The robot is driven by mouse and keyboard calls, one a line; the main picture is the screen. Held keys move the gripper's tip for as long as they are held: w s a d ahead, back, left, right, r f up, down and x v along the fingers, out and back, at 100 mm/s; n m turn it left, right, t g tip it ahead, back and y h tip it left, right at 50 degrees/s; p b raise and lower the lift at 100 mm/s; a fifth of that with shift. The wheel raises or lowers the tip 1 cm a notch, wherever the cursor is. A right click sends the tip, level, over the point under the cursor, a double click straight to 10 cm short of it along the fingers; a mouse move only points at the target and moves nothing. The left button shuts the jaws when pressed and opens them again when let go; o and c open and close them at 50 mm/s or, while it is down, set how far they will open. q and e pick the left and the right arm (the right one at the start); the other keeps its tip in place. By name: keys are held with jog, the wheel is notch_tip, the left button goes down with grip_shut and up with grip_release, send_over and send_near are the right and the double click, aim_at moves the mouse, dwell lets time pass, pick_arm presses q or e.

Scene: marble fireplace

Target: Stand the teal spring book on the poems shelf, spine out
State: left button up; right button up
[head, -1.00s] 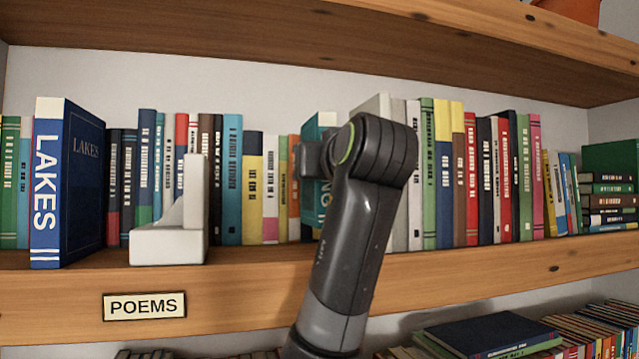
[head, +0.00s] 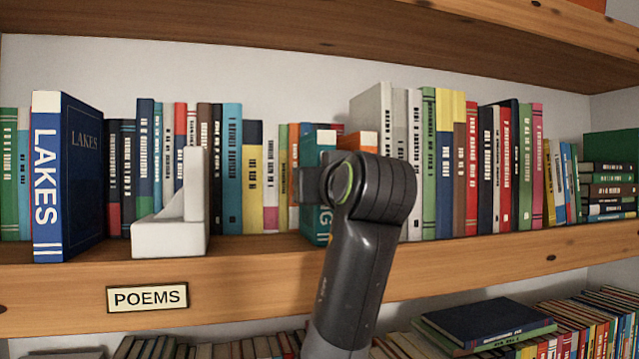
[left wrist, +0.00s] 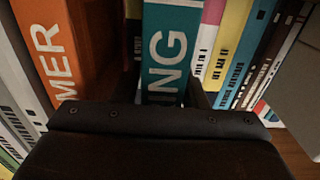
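The teal spring book (head: 320,148) stands upright, spine facing out, right of the white bookend. In the left wrist view the teal book (left wrist: 168,50) shows "ING" on its spine, between my gripper's fingers. My left gripper (head: 312,186) is at its spine, partly hidden by my arm, and looks shut on it. The same gripper (left wrist: 168,98) has dark fingers close against both sides of the book. The poems shelf (head: 240,262) carries a "POEMS" label (head: 147,297) on its front edge, below the bookend. My right gripper is out of view.
The blue LAKES book (head: 47,180) stands left of the white bookend (head: 168,235), with a space between them. An orange book (head: 357,140) is beside the teal one, partly hidden. A row of books lines the shelf's back. An upper shelf (head: 300,38) limits height.

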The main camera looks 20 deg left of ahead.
pick_arm(q)
jog(key=shift+o, duration=0.8)
jog(key=shift+r, duration=0.2)
jog(key=b+v, duration=0.5)
jog(key=v, duration=0.7)
